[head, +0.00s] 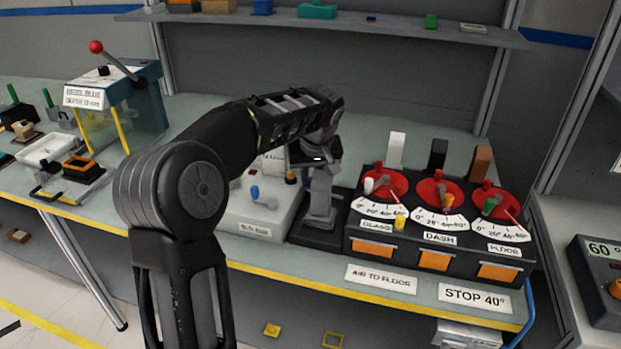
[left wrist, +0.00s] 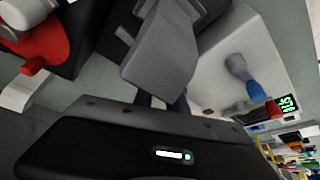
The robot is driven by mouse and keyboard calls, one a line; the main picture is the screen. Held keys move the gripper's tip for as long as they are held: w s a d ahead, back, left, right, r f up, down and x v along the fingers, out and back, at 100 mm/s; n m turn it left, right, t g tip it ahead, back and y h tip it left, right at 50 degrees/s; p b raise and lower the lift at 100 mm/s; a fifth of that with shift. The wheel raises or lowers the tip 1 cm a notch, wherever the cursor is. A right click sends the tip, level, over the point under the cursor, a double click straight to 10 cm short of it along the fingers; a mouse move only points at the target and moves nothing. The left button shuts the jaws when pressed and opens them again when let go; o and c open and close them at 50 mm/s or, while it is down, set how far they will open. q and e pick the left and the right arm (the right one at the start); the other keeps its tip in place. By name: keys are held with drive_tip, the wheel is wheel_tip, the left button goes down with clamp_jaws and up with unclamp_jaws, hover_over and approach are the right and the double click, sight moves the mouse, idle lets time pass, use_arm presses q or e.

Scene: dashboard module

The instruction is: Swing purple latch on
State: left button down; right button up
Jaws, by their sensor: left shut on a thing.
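My left gripper (head: 317,166) reaches in from the left and points down at the top of a grey upright post on a black base (head: 318,236), between a pale box and the dial panel. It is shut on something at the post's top. A small purple part, likely the purple latch (head: 308,184), shows beside the post just under the gripper. The rest of the latch is hidden by the gripper. In the left wrist view, a grey block (left wrist: 170,55) of the post fills the middle, with dark purplish pieces (left wrist: 179,104) between it and my gripper body. My right gripper is not in view.
The dial panel (head: 437,238) with red discs and small coloured levers stands close on the right. The pale box (head: 245,232) with a blue knob (head: 256,193) stands close on the left. A shelf (head: 400,33) runs above the bench. Flat labels (head: 381,279) lie in front.

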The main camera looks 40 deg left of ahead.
use_arm(q)
drive_tip(key=shift+w+a+m+t+h+p, duration=0.1)
drive_tip(key=shift+w+m+t+h+p, duration=0.25)
drive_tip(key=shift+m, duration=0.7)
drive_tip(key=shift+w+m+t+h+p, duration=0.1)
drive_tip(key=shift+w+m+t+h, duration=0.25)
drive_tip(key=shift+m, duration=0.7)
drive_tip(key=shift+w, duration=0.1)
drive_tip(key=c, duration=1.3)
unclamp_jaws()
drive_tip(key=shift+c, duration=0.2)
drive_tip(key=shift+r, duration=0.15)
drive_tip(key=v, duration=0.7)
drive_tip(key=shift+r+b, duration=0.3)
drive_tip(key=shift+b, duration=0.05)
